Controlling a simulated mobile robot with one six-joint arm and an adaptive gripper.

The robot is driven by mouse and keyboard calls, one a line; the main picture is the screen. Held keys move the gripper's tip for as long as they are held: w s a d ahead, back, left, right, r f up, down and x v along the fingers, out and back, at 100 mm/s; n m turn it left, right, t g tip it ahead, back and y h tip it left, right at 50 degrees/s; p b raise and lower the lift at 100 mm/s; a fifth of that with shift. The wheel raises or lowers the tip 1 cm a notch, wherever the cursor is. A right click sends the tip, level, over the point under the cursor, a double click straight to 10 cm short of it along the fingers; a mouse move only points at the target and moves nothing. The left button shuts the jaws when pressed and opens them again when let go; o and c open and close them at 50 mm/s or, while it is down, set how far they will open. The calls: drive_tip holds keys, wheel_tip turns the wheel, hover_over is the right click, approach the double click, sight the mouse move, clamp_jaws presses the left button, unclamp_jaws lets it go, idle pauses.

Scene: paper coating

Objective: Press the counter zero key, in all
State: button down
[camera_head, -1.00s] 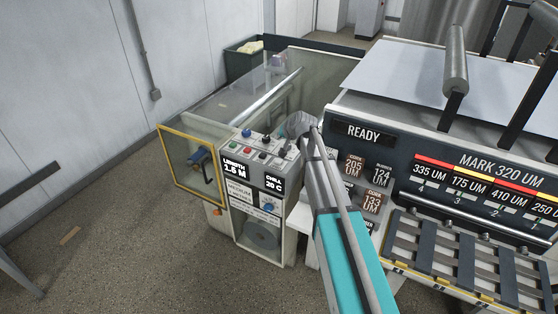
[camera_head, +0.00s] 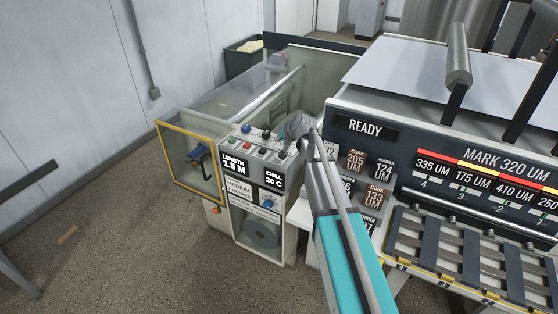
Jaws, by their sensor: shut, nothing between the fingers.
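The control panel (camera_head: 240,141) is the sloped top of a grey cabinet left of centre, with several small coloured keys and knobs. Its front display (camera_head: 234,163) reads LENGTH, about 1.5 M, beside a CHILL 20 C display (camera_head: 273,180). The key labels are too small to read, so I cannot tell which is the counter zero key. My gripper (camera_head: 298,127) is shut and empty at the panel's right end, seen from behind. Its fingertips are mostly hidden, and I cannot tell whether they touch a key. It covers the panel's right edge.
A yellow-framed clear door (camera_head: 164,170) stands at the cabinet's left. The big machine with its READY display (camera_head: 366,127) and a slatted rack (camera_head: 430,238) is close on the right. A dark bin (camera_head: 240,62) stands behind. The floor (camera_head: 120,240) at left is mostly clear.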

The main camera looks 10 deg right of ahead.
drive_tip(key=shift+f+b, duration=2.35)
drive_tip(key=shift+f, duration=0.35)
drive_tip(key=shift+f+b, duration=0.85)
idle(0.5)
drive_tip(key=shift+r, duration=0.1)
idle(0.3)
drive_tip(key=shift+r+p, duration=0.8)
drive_tip(key=shift+p, duration=0.1)
drive_tip(key=shift+r, duration=0.1)
wheel_tip(320, 180, up, 5)
drive_tip(key=p, duration=0.5)
idle(0.8)
